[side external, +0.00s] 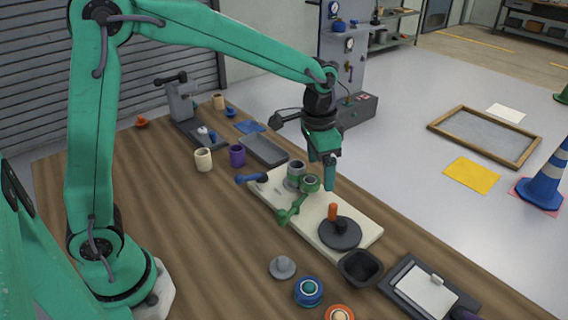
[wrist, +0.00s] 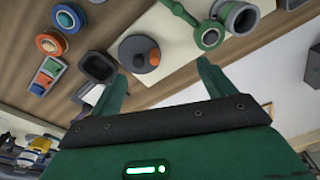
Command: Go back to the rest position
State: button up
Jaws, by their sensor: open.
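My gripper (side external: 329,172) is green and points down, held above the far edge of the cream board (side external: 363,237). In the wrist view my gripper (wrist: 158,85) shows two fingers spread apart with nothing between them. A green ring-ended lever (side external: 290,211) and a grey cylinder (side external: 294,175) stand on the board. A dark round disc with an orange peg (side external: 340,233) is at the board's near end; it also shows in the wrist view (wrist: 138,50). My gripper looks apart from all of these.
A black square cup (side external: 361,268), a grey knob (side external: 282,268), a blue roller (side external: 308,291) and an orange roller (side external: 339,312) lie near the front. A clipboard (side external: 428,290) is at right. Cream (side external: 203,160) and purple (side external: 237,155) cups stand behind. The wooden table (side external: 190,220) is clear at left.

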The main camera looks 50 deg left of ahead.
jog(key=s+a+r+n+t, duration=0.1)
jog(key=s+a+r, duration=0.1)
jog(key=s, duration=0.5)
jog(key=s+a+r+n+t, duration=0.2)
jog(key=s+a+r, duration=0.1)
jog(key=s, duration=0.4)
jog(key=s+a+r+n+t, duration=0.1)
jog(key=s+a+r, duration=0.1)
jog(key=s, duration=0.5)
jog(key=shift+a+r+n+t, duration=0.3)
jog(key=shift+a+n, duration=0.1)
jog(key=shift+a, duration=0.5)
jog(key=shift+w, duration=0.15)
jog(key=w+d+f+g, duration=0.1)
jog(key=w+d+g, duration=0.3)
jog(key=w, duration=1)
jog(key=shift+g, duration=0.7)
jog(key=w+d+f, duration=0.2)
jog(key=w+f, duration=0.1)
jog(key=w+d+f, duration=0.2)
jog(key=f, duration=0.1)
jog(key=w+d+f, duration=0.3)
jog(key=shift+w+f, duration=0.2)
jog(key=shift+w, duration=0.15)
jog(key=shift+w+d+f, duration=0.35)
jog(key=shift+f, duration=0.2)
jog(key=shift+f, duration=0.15)
